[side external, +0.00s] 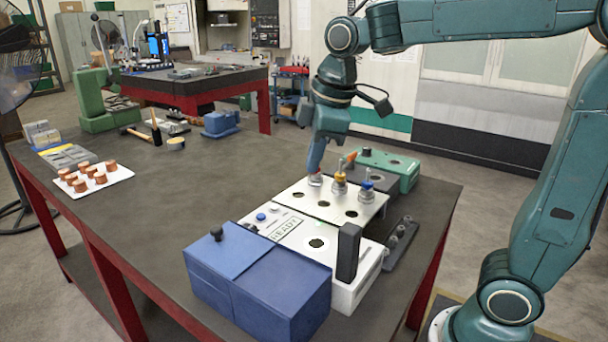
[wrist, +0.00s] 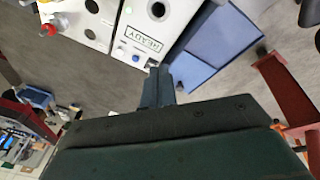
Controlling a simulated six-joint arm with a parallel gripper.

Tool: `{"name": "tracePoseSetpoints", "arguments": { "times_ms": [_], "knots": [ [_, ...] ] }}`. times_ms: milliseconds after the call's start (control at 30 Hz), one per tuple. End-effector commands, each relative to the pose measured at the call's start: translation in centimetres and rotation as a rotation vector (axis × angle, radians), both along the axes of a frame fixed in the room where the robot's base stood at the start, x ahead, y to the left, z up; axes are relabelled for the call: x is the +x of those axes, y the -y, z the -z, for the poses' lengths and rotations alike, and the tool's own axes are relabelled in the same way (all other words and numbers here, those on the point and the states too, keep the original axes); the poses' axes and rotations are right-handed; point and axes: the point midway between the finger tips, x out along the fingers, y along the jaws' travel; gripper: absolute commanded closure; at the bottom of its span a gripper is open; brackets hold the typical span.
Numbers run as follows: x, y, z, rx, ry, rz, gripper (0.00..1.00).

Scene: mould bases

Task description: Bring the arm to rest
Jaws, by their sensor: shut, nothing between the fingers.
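My gripper (side external: 315,170) points downward in the side external view, its shut fingers in front of the left end of a white mould base with round holes (side external: 328,207). I cannot tell how high above it they are. A red-topped pin (wrist: 52,24) shows at the upper left there.
A white box marked READY (side external: 318,243) and a blue box (side external: 262,290) stand in front. A green base (side external: 390,166) is behind. A white tray with copper pieces (side external: 113,176) lies at the left. The table's middle (side external: 215,180) is clear.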

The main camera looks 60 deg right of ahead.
Motion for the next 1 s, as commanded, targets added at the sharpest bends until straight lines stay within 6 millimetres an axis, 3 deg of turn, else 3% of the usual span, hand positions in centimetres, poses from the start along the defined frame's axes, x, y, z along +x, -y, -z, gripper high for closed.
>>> {"name": "tracePoseSetpoints", "arguments": {
  "times_ms": [267,600,800,1000],
  "knots": [
    [-6.1,0.5,0.0,0.071,0.076,0.232,1.0],
    [-12.6,0.9,2.0,0.18,0.165,0.508,1.0],
    [-15.2,1.0,3.5,0.237,0.201,0.631,1.0],
    [-16.1,1.0,4.2,0.261,0.215,0.68,1.0]
  ]
}}
